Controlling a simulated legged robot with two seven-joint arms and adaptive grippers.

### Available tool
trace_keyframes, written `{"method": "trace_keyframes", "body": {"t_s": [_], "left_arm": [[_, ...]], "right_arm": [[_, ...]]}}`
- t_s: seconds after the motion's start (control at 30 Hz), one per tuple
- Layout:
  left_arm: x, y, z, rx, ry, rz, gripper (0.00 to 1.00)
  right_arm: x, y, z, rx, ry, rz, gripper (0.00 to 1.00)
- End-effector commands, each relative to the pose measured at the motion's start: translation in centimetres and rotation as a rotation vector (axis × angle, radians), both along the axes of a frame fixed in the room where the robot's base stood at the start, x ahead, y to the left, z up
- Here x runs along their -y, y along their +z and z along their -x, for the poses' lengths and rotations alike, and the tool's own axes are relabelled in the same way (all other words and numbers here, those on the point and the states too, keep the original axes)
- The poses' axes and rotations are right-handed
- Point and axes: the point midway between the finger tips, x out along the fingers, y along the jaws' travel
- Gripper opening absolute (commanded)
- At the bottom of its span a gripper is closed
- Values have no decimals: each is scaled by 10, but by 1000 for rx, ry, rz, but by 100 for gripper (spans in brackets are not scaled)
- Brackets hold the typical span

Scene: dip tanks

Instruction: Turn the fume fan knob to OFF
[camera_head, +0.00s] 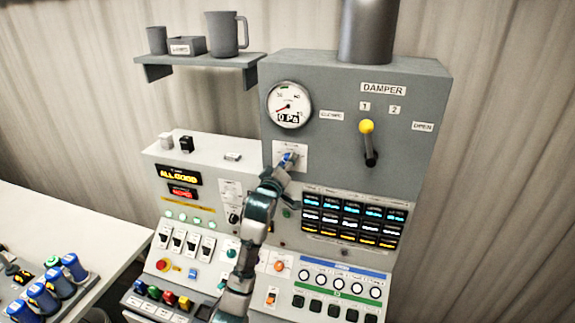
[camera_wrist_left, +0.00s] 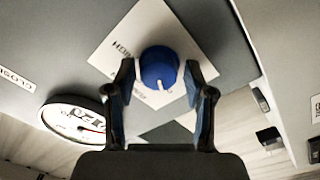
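The blue fan knob (camera_wrist_left: 159,67) sits on a white label plate (camera_wrist_left: 110,55) on the grey cabinet. In the wrist view its white mark points to the bottom of the picture. Part of the plate's lettering shows there but is too small to read surely, and the fingers hide some of it. In the head view the knob and plate (camera_head: 301,150) are below the round gauge, with the knob mostly covered by my gripper. My right gripper is not in view.
The gauge (camera_head: 289,104) reads 0 Pa. A yellow-tipped damper lever (camera_head: 367,127) stands out to the right. A display block (camera_head: 350,217) and lower switch panels lie below. A shelf (camera_head: 190,61) with mugs hangs at upper left.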

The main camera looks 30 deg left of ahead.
Motion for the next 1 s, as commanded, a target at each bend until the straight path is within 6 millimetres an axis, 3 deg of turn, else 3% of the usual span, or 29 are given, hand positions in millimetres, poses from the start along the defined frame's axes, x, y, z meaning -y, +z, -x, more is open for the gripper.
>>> {"method": "trace_keyframes", "body": {"t_s": [0.37, 0.47, 0.8, 1.0], "left_arm": [[2, -1, 3, -2, -2, -1, 64], [5, -1, 15, 0, -3, -1, 64], [19, -5, 87, -1, -2, 0, 64], [24, -6, 111, -3, -1, 2, 64]], "right_arm": [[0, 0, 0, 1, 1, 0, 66], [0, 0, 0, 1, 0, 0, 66], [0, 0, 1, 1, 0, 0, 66], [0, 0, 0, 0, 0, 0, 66]]}}
